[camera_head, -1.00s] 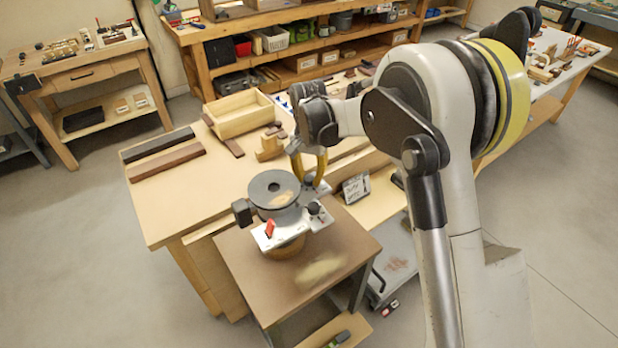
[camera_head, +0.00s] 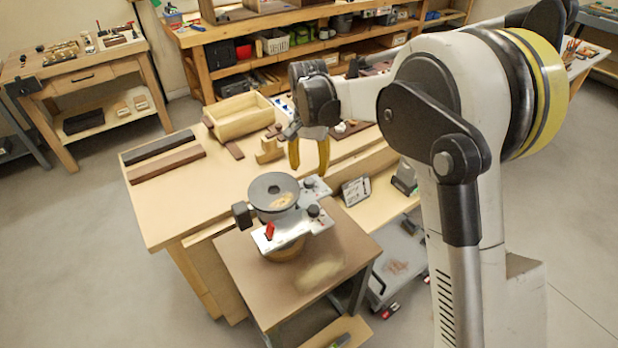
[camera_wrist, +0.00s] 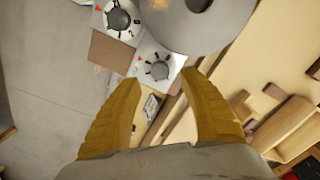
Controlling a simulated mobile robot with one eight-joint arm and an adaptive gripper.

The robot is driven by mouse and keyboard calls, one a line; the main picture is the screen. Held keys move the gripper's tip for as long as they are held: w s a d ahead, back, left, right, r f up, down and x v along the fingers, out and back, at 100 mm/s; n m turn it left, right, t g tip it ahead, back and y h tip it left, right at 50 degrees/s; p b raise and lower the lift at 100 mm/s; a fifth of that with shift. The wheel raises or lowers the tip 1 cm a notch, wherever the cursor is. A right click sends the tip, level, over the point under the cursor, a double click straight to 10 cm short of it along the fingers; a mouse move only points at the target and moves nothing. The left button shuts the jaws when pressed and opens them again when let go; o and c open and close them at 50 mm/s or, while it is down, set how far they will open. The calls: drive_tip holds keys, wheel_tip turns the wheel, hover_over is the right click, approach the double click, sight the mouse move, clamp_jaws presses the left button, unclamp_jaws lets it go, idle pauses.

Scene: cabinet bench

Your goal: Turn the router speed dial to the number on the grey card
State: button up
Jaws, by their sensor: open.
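The router (camera_head: 274,192) is a round grey body with a pale plate on the small brown table. One black dial (camera_head: 314,210) sits on the plate's right side and another (camera_head: 309,182) behind it. In the wrist view, one dial (camera_wrist: 158,70) lies just beyond my fingertips, and the other, with numbers around it (camera_wrist: 118,20), is farther up. I cannot tell which one sets speed. The grey card (camera_head: 355,190) stands right of the router; its writing is too small to read. My gripper (camera_head: 309,162) is open and empty, with yellow fingers pointing down above the rear dial.
A red switch (camera_head: 269,231) is on the plate's front. A wooden bench (camera_head: 190,195) behind holds an open wooden box (camera_head: 240,118), dark strips (camera_head: 165,160) and small wood blocks (camera_head: 268,150). A grey trolley (camera_head: 397,265) stands below, to the right.

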sight(309, 180)
wheel_tip(309, 180, up, 7)
drive_tip(key=shift+f, duration=0.15)
idle(0.4)
drive_tip(key=s+d+r+n+t+b, duration=0.1)
drive_tip(key=s+d+r+t, duration=0.1)
drive_tip(key=s+d+r, duration=0.3)
drive_tip(key=s+d+r+n+t, duration=0.1)
drive_tip(key=s+d+r, duration=0.1)
drive_tip(key=s+d, duration=0.5)
drive_tip(key=s+d+f+n+t, duration=0.1)
drive_tip(key=s+d+f+t, duration=0.1)
drive_tip(key=s, duration=0.5)
drive_tip(key=s+d+f+n+t+b, duration=0.1)
drive_tip(key=s+d+f+t, duration=0.1)
drive_tip(key=s, duration=0.6)
drive_tip(key=shift+s+d+f, duration=0.15)
drive_tip(key=shift+d+f, duration=0.35)
drive_tip(key=shift+d, duration=0.6)
